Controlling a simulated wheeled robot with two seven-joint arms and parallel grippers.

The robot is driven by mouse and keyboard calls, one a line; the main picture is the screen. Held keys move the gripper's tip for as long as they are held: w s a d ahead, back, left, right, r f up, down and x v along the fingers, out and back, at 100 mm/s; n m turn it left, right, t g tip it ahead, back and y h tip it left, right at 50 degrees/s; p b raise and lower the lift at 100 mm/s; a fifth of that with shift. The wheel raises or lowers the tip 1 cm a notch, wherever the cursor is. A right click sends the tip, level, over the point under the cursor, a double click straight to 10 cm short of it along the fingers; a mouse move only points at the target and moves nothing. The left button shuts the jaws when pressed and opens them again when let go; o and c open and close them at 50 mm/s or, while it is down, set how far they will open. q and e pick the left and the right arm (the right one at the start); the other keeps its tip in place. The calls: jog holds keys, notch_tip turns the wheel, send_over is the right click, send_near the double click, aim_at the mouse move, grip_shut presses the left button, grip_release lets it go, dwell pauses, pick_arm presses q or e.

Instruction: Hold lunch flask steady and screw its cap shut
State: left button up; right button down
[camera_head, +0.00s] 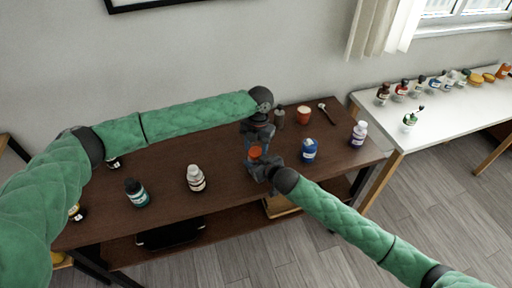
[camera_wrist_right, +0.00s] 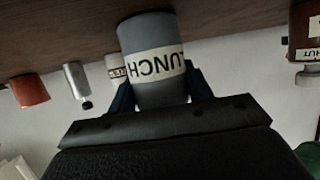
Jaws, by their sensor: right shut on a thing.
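The lunch flask (camera_wrist_right: 153,92) is a blue-grey cylinder with a pale band reading LUNCH, upside down in the right wrist view. My right gripper (camera_head: 258,165) is shut on it, one dark-blue finger on each side. I cannot tell whether its base touches the table. My left gripper (camera_head: 256,140) points down from above, close to the right gripper over the table. Whether its fingers are open or shut is unclear. An orange-red patch (camera_head: 255,153) shows between the two grippers in the head view. I cannot tell whether it is the cap.
On the brown table (camera_head: 225,200) stand a white bottle (camera_head: 195,179), a teal bottle (camera_head: 136,193), a blue bottle (camera_head: 309,150), a purple-white bottle (camera_head: 359,134), an orange cup (camera_head: 304,115) and a grey bottle (camera_head: 279,118). A white table (camera_head: 440,125) with several bottles is at right.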

pick_arm(q)
jog(key=shift+o, duration=1.4)
jog(key=shift+s, duration=0.1)
jog(key=shift+d, duration=0.15)
jog(key=shift+r, duration=0.15)
notch_tip(320, 180, up, 4)
jog(key=shift+s+r, duration=0.1)
jog(key=shift+r, duration=0.05)
jog(key=shift+c, duration=0.4)
